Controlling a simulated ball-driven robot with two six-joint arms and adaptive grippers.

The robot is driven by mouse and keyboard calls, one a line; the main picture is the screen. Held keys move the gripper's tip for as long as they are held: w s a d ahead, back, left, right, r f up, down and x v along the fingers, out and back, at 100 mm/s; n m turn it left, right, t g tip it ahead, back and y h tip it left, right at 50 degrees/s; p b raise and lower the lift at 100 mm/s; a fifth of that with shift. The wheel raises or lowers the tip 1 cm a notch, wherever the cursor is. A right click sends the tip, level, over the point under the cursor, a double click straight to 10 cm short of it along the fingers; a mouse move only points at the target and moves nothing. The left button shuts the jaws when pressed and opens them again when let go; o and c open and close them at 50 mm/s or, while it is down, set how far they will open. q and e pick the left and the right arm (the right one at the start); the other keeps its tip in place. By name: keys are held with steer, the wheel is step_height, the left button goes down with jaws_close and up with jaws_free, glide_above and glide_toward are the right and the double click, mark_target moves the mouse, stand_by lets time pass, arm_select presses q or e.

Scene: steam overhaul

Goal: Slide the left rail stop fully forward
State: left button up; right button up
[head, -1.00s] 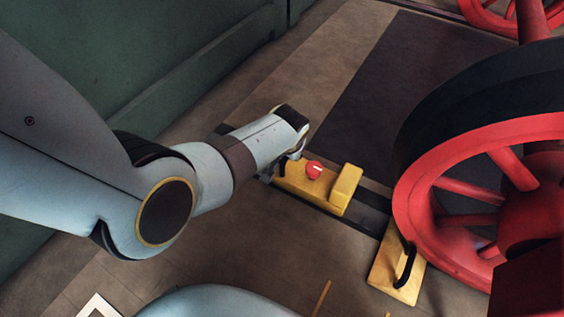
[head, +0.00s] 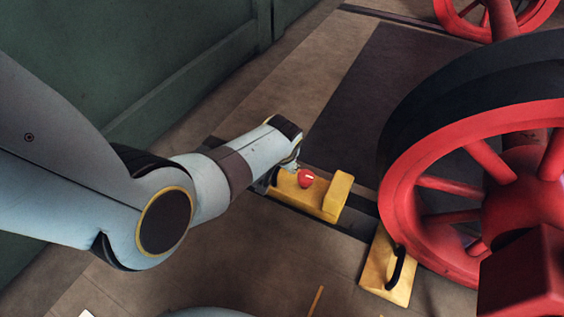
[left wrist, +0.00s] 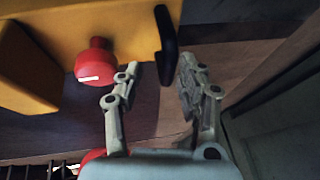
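The rail stop is a yellow block (head: 313,200) with a raised end piece and a red knob (head: 306,178). It sits on a dark rail strip on the floor, apart from the large red wheel. My left gripper is at the stop's left end, its fingers mostly hidden behind my wrist in the head view. In the left wrist view my left gripper (left wrist: 160,72) is open, with the stop's black handle (left wrist: 166,42) reaching between its fingertips. The red knob (left wrist: 95,64) is beside one finger. I see no clear grip on the handle. My right gripper is out of view.
The large red wheel (head: 403,207) with a black tyre stands to the right. A yellow chock (head: 378,275) with a black handle lies beside it. A dark green wall (head: 150,60) runs along the left. A dark floor panel (head: 385,85) is clear behind the stop.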

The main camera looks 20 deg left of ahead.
arm_select(q)
steer(key=shift+a, duration=0.1)
steer(key=shift+r, duration=0.2)
steer(key=v, duration=0.7)
steer(key=shift+s, duration=0.1)
stand_by(0.3)
